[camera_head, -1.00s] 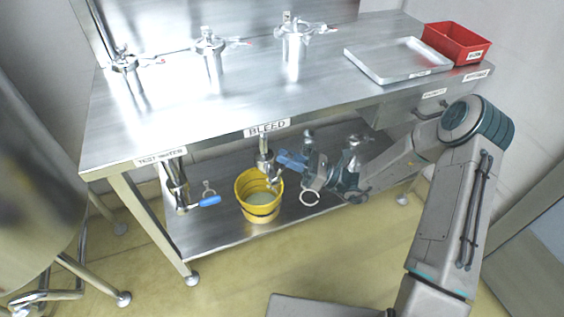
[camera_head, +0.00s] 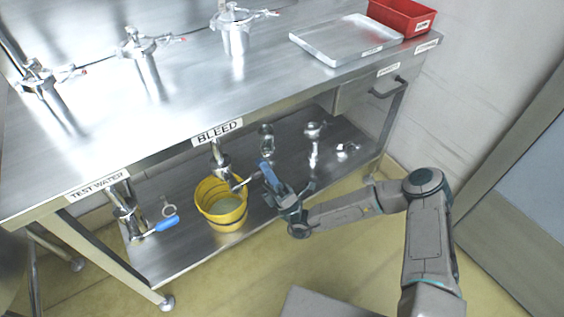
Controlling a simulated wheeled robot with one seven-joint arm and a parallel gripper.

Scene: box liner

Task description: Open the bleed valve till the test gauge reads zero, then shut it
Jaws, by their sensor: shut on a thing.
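The bleed valve (camera_head: 222,166) hangs under the bench edge below the BLEED label (camera_head: 218,132). Its lever points right, with a blue grip (camera_head: 267,173) at the end. My gripper (camera_head: 275,186) is shut on this blue grip and partly covers it. A yellow bucket (camera_head: 211,222) stands under the valve with pale liquid inside. Whether liquid is running from the valve is too small to tell. No gauge face can be made out, so no reading shows.
A TEST WATER valve (camera_head: 128,222) with a blue lever (camera_head: 168,223) is left of the bucket. Metal fittings stand on the lower shelf right of it. On the bench are metal housings, a tray (camera_head: 345,43) and a red bin (camera_head: 400,20).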

